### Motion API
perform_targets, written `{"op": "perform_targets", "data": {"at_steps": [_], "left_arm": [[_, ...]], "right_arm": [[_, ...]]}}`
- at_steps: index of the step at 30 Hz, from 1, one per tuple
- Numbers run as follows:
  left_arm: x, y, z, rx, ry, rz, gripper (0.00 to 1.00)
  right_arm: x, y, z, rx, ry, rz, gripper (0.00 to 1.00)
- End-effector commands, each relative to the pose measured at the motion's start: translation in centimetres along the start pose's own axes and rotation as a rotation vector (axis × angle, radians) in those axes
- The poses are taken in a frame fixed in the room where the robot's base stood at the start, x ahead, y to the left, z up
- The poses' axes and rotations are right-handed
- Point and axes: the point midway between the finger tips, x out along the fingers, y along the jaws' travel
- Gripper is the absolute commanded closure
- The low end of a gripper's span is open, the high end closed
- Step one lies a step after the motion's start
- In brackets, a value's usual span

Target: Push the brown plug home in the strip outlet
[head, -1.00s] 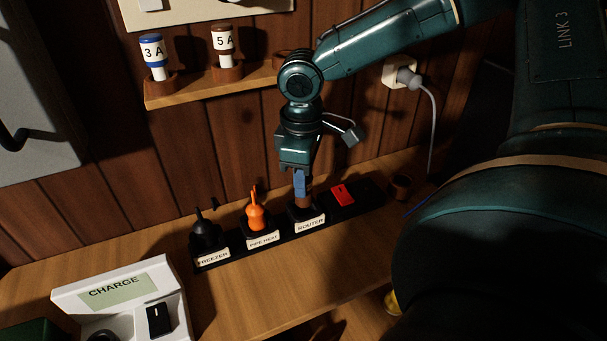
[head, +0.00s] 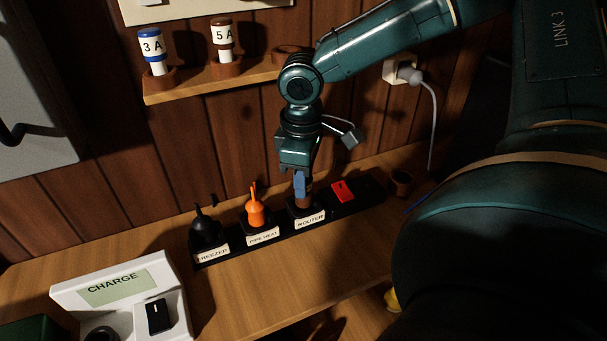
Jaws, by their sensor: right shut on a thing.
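The black strip outlet (head: 281,243) lies on the wooden bench along the wall. The brown plug (head: 303,203) stands upright at the strip's socket labelled ROUTER. My right gripper (head: 302,186) points down from above and is shut on the brown plug; its blue finger hides part of the plug. I cannot tell whether the plug is fully seated. A black plug (head: 206,231) stands at the label FREEZER, and an orange plug (head: 255,212) at the label PIPE HEAT. A red switch (head: 343,191) is at the strip's right part. My left gripper is not in view.
A white CHARGE box (head: 117,290) with a black device (head: 159,316) stands at the front left. A small brown cup (head: 401,183) is right of the strip. A shelf (head: 205,83) with two labelled fuses hangs above. The bench before the strip is clear.

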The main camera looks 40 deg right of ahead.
Motion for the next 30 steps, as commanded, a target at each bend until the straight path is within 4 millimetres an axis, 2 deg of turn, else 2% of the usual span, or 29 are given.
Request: {"op": "perform_targets", "data": {"at_steps": [30], "left_arm": [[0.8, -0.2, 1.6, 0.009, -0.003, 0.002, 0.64]], "right_arm": [[2.6, -0.1, 0.0, 0.000, 0.001, 0.000, 0.95]]}}
